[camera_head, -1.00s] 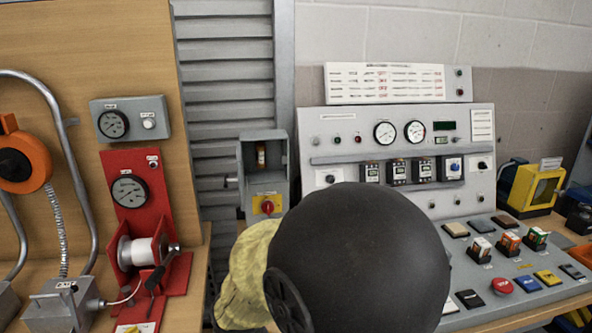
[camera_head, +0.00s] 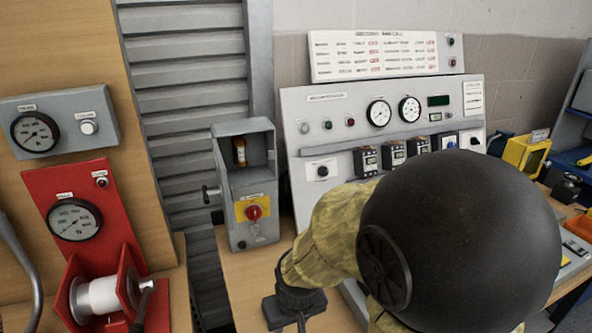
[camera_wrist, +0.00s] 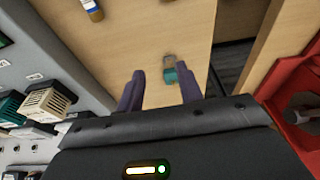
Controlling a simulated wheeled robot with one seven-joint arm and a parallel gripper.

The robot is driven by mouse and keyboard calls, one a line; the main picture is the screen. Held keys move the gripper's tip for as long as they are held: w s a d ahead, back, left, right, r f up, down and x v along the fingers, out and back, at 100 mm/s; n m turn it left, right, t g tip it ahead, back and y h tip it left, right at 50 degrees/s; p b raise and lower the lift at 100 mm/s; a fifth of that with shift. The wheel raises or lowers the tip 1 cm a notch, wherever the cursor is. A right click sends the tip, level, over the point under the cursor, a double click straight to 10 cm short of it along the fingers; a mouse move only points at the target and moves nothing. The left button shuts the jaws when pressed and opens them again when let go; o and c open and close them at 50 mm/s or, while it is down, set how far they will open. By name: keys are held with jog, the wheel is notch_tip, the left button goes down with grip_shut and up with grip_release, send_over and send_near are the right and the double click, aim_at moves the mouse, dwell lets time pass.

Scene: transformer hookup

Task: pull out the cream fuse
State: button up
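The cream fuse (camera_head: 239,152) appears as a small upright cylinder with amber and pale parts inside the open grey box (camera_head: 224,178), above its red knob. My gripper shows in the wrist view (camera_wrist: 160,73) with its two dark fingers spread apart and nothing held between them. In the head view my wrist is low, over the bench to the right of and in front of the box, away from the fuse. The fingertips are cut off there. The box is not clearly seen in the wrist view.
A teal padlock-like piece (camera_wrist: 170,73) lies on the wooden surface beyond my fingers. A cylinder with a blue band (camera_wrist: 93,10) is at the top edge. A red winch stand (camera_head: 100,285) is left of the box; a grey control panel (camera_head: 400,130) is right.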

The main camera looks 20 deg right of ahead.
jog(key=shift+w+d, duration=0.25)
jog(key=shift+w, duration=0.15)
jog(key=shift+o, duration=0.6)
jog(key=w+d+r+n+t+p, duration=0.15)
jog(key=w+r+t+p, duration=0.25)
jog(key=w, duration=0.4)
jog(key=w+d+r+t+p, duration=0.25)
jog(key=w+r+p, duration=0.2)
jog(key=w, duration=0.25)
jog(key=w+r+t+y+p, duration=0.2)
jog(key=w+r+t+p, duration=0.1)
jog(key=r+t+p, duration=0.1)
jog(key=w+r+n+t+y+p, duration=0.1)
jog(key=w+r+t+y+p, duration=0.1)
jog(key=r, duration=0.4)
jog(key=shift+w+d+r+t+p, duration=0.4)
jog(key=shift+w+t+p, duration=0.4)
jog(key=shift+t+p, duration=0.4)
jog(key=shift+w, duration=0.1)
